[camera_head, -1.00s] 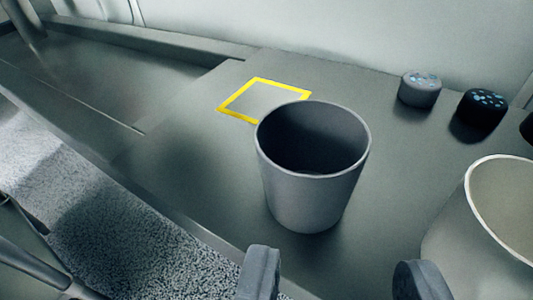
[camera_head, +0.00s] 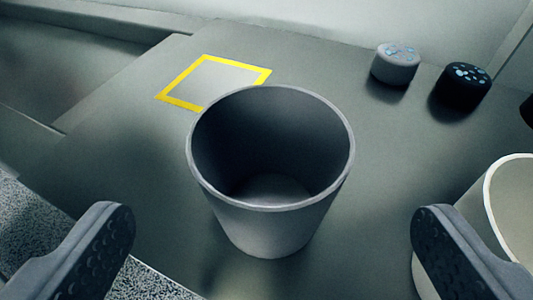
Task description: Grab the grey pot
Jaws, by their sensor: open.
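The grey pot (camera_head: 268,225) stands upright on the grey worktop, in the middle of the head camera view. It is a tapered, open-topped cup, and its inside looks empty. My gripper (camera_head: 272,245) is open, with one dark finger at the lower left and the other at the lower right. The pot is ahead of the fingers and lies between them in the picture. Neither finger appears to touch it.
A yellow square outline (camera_head: 180,98) is on the worktop behind the pot, to the left. A grey knob-like piece (camera_head: 396,66) and a black one (camera_head: 462,87) stand at the back right. A pale, white-rimmed container (camera_head: 487,213) is close by the right finger.

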